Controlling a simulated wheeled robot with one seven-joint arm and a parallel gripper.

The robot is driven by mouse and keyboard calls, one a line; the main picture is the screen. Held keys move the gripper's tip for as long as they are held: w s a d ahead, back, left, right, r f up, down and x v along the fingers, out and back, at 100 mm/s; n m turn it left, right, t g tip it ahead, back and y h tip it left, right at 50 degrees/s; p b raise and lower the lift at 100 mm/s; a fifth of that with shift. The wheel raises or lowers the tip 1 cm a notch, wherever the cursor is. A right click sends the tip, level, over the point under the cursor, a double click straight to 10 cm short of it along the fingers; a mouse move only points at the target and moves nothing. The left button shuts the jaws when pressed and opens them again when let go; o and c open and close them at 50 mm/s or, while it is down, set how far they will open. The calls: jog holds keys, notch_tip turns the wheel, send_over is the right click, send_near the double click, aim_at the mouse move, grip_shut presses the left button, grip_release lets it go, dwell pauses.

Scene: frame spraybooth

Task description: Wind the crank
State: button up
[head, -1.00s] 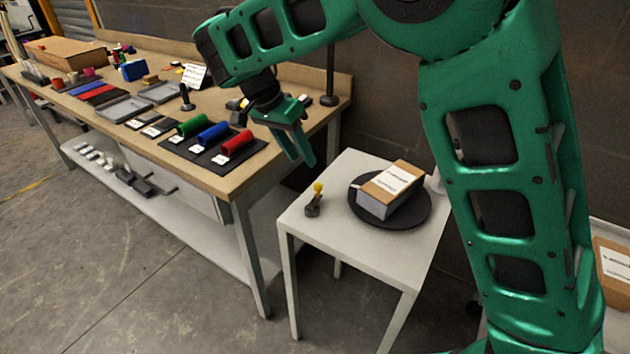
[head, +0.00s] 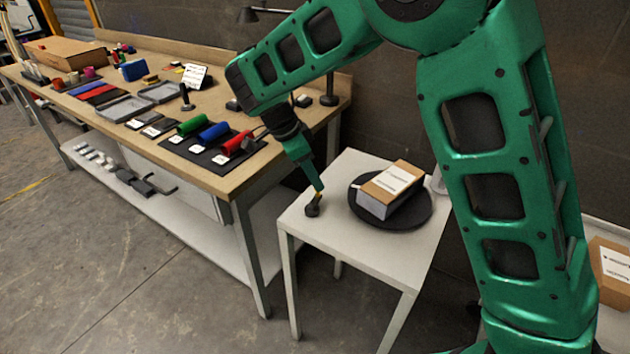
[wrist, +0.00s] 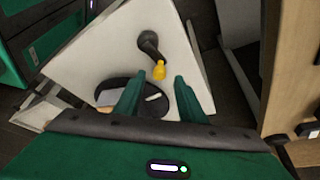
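The crank (head: 312,207) stands on the white side table (head: 335,243), near its left side. In the wrist view it has a dark base and arm (wrist: 150,43) and a yellow knob (wrist: 159,70). My gripper (head: 319,190) is above the crank in the head view, its tips close to the knob and partly hiding it. In the wrist view my gripper (wrist: 155,80) is open, with the knob showing at the gap between its fingertips. I cannot tell whether they touch it.
A black turntable (head: 408,220) with a labelled box (head: 390,188) on it is right of the crank. A wooden workbench (head: 225,183) with coloured rollers stands to the left. Another box (head: 608,272) is at the far right.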

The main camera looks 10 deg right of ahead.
aim_at(314, 200)
jog(key=shift+x, duration=1.3)
jog(key=shift+c, duration=0.2)
grip_shut()
jog(key=shift+a+n, duration=0.1)
jog(key=shift+n, duration=0.3)
